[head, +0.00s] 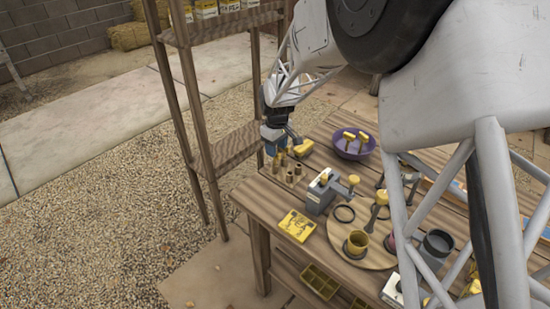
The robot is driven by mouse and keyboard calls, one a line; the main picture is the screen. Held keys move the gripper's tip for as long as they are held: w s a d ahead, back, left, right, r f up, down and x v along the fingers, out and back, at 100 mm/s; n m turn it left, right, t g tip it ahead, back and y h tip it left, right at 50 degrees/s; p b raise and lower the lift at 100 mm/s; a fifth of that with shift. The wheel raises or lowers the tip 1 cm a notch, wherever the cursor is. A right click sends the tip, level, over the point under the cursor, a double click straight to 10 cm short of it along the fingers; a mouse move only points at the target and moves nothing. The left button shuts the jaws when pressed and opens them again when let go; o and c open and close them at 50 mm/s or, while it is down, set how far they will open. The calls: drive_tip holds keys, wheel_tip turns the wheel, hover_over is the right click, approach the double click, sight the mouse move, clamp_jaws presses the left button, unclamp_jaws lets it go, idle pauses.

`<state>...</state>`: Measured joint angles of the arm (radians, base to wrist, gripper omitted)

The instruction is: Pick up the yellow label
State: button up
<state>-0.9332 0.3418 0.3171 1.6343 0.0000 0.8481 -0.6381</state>
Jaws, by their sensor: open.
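My gripper (291,139) hangs at the back left corner of the table, small in the head view, its jaws open. A yellow piece (303,149) lies just right of and below the fingertips; I cannot tell whether they touch it. Two yellow-topped pieces (357,139) lie in a purple bowl (368,154) further right. A flat yellow card with dark markings (298,225) lies near the table's front left edge, well away from my gripper. Which of these yellow things is the label is not clear from this view.
Several brass cylinders (283,168) stand close below my gripper. A wooden shelf (235,146) stands close on the left.

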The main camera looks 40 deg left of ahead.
sight(275, 162)
drive_tip(key=shift+s+a+f, duration=0.1)
drive_tip(key=shift+f, duration=1.2)
drive_tip(key=shift+s+f, duration=0.1)
drive_tip(key=shift+f, duration=1.2)
clamp_jaws()
